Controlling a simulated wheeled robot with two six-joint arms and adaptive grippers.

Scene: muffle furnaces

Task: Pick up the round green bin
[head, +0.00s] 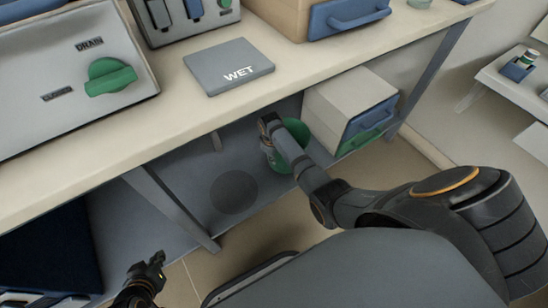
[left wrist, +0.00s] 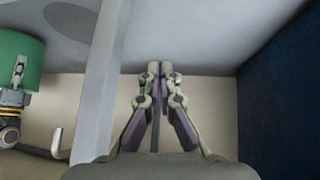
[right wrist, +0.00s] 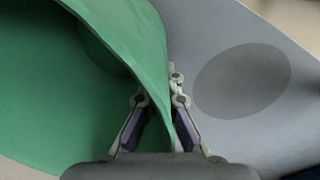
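The round green bin (head: 293,157) is under the bench in the head view, partly hidden behind my right arm. In the right wrist view the bin (right wrist: 60,90) fills the left side, with its open inside showing. My right gripper (right wrist: 170,80) is shut on the bin's wall, with one finger on each side. It also shows at the bin in the head view (head: 270,122). The bin's underside is hidden, so I cannot tell its clearance. My left gripper (head: 157,260) is low at the left; its fingertips are together and empty in the left wrist view (left wrist: 160,68).
A dark round mark (head: 234,192) lies on the grey lower surface beside the bin. A beige box with blue and green handles (head: 345,105) stands right of it. A bench leg (head: 172,205) stands between my grippers. The bench top holds a WET plate (head: 229,67).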

